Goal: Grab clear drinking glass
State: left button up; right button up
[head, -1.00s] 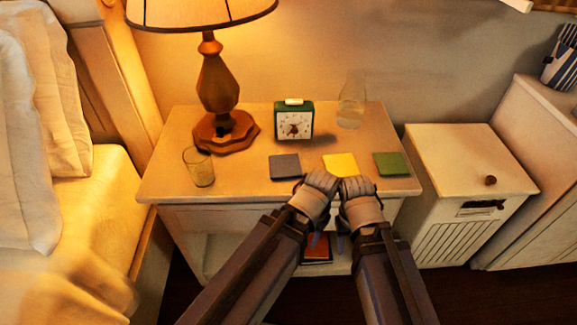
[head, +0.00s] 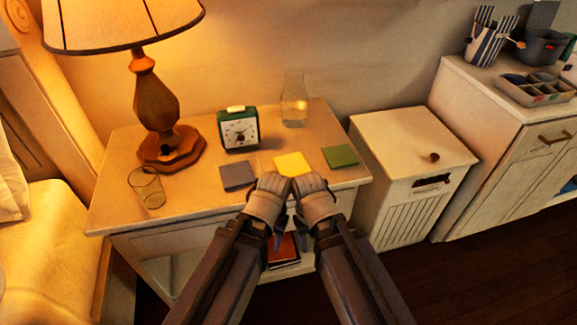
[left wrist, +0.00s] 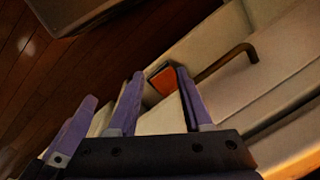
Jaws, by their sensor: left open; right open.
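The clear drinking glass (head: 147,188) stands upright at the front left of the nightstand (head: 112,210), left of both grippers and apart from them. My left gripper (head: 277,242) and right gripper (head: 303,238) are side by side at the nightstand's front edge, partly hidden by their own wrists. In the left wrist view, my left gripper (left wrist: 158,95) shows its two purple fingers spread with nothing between them in grasp. Both grippers are open and empty. The glass does not show in the left wrist view.
A lamp (head: 158,105), green clock (head: 238,130) and glass carafe (head: 294,105) stand behind. Grey (head: 237,175), yellow (head: 291,164) and green (head: 340,156) squares lie near the grippers. A white cabinet (head: 410,150) stands right. The tabletop between glass and grey square is clear.

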aim_at(145, 182)
jog(key=j+u, duration=0.1)
jog(key=u, duration=0.25)
jog(key=k+j+u, duration=0.1)
jog(key=u, duration=0.2)
jog(key=j+u, duration=0.1)
jog(key=u, duration=0.25)
